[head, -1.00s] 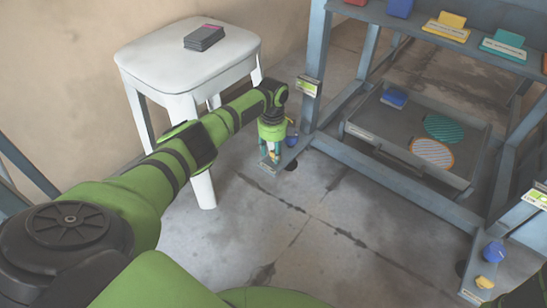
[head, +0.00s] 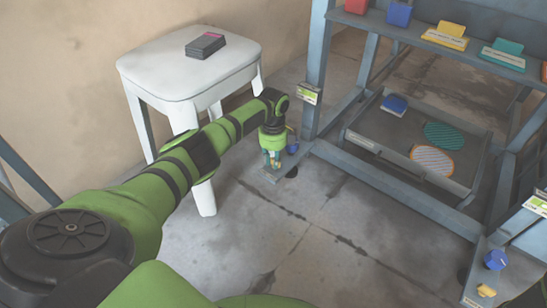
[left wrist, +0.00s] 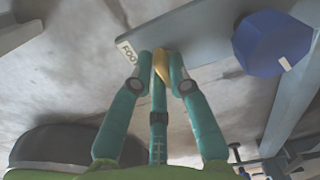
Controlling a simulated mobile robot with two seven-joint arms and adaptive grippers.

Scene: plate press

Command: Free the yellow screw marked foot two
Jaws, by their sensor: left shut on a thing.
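My left gripper (head: 273,163) is down at the foot plate (head: 291,166) of the rack's left front leg. A blue knob (left wrist: 272,43) sits right of the screw, apart from the fingers. Another yellow screw (head: 487,290) is on the right foot. My right gripper is not in view.
A white stool (head: 187,75) with dark plates (head: 206,45) stands left of the rack, close behind my left arm. The floor (head: 330,225) between both feet is clear.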

